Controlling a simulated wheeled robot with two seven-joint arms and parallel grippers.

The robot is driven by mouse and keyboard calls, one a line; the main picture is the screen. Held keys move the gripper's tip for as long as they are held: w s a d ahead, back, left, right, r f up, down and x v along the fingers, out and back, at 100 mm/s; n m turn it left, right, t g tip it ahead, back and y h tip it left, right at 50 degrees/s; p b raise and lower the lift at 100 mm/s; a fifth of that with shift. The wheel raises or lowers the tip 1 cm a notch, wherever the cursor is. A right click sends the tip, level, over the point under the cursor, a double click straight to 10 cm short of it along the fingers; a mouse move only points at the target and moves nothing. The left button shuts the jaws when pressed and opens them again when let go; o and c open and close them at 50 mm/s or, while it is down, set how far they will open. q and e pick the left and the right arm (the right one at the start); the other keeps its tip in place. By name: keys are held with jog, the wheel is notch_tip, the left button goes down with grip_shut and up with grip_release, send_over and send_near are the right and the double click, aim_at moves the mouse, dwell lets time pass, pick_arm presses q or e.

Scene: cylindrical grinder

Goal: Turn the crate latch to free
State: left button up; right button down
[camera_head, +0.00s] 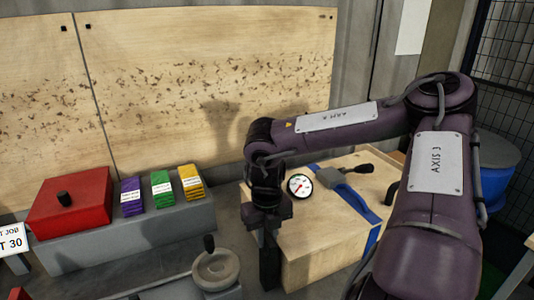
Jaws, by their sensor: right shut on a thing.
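A pale wooden crate (318,240) stands at the right of the middle, with a blue strap (360,204) over its top. A round white dial (300,185) is at the crate's back left. My right gripper (269,270) points down in front of the crate's left end. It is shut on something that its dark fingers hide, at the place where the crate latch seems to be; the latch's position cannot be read. My left gripper is out of view.
A grey handwheel (216,269) stands close left of my right gripper. A red box (70,203) and purple, green and yellow stacks (162,189) rest on a grey block (130,235). A blue drum (492,165) is at the right.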

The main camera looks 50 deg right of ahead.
aim_at(267, 235)
jog(key=shift+w+r, duration=0.1)
jog(key=c, duration=1.3)
grip_release()
notch_tip(267, 235, up, 8)
jog(key=shift+f+b, duration=0.15)
jog(key=shift+b, duration=0.35)
